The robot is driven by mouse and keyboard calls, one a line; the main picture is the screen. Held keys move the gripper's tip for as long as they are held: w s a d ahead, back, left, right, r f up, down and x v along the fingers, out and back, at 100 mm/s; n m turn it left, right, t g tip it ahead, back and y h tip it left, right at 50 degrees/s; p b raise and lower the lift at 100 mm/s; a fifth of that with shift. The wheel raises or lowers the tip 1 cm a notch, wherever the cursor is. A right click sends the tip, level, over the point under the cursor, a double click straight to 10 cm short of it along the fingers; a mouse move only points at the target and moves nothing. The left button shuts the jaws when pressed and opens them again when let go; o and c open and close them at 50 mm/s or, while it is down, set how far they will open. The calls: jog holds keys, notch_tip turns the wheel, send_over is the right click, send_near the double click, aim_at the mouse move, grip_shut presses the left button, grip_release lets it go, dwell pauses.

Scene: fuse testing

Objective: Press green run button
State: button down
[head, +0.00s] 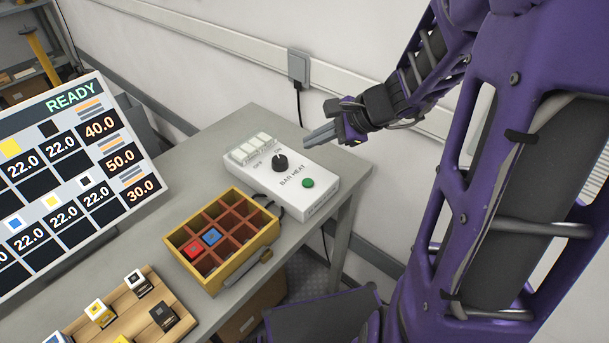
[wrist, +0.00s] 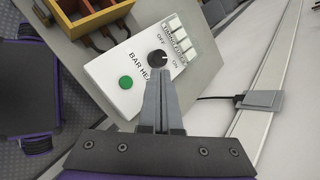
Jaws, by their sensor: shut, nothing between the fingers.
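The green run button (head: 308,183) is a small round button on the top face of a white control box (head: 318,199) labelled BAR HEAT. In the wrist view the green button (wrist: 125,82) lies left of my fingers. A black knob (head: 280,163) with OFF and ON marks is on the same face. My gripper (head: 307,142) is shut and empty. It hangs above the box, near its back right side and apart from the button. In the wrist view my gripper (wrist: 162,78) covers part of the lettering, with its tips just below the knob.
A yellow crate (head: 240,263) with red and blue blocks stands left of the box. A wooden rack (head: 157,294) holds several small blocks. A display reading READY (head: 72,97) stands at the left. A wall socket (head: 298,67) with a cable is behind the table.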

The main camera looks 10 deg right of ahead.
aim_at(313, 183)
notch_tip(313, 183, down, 9)
jog(key=b, duration=0.7)
jog(key=shift+r, duration=0.1)
dwell(1.9)
jog(key=shift+f+b, duration=0.45)
jog(key=shift+b, duration=0.25)
jog(key=shift+f+b, duration=0.35)
jog(key=shift+r, duration=0.1)
dwell(0.5)
jog(key=shift+r+p, duration=0.6)
jog(key=shift+r, duration=0.1)
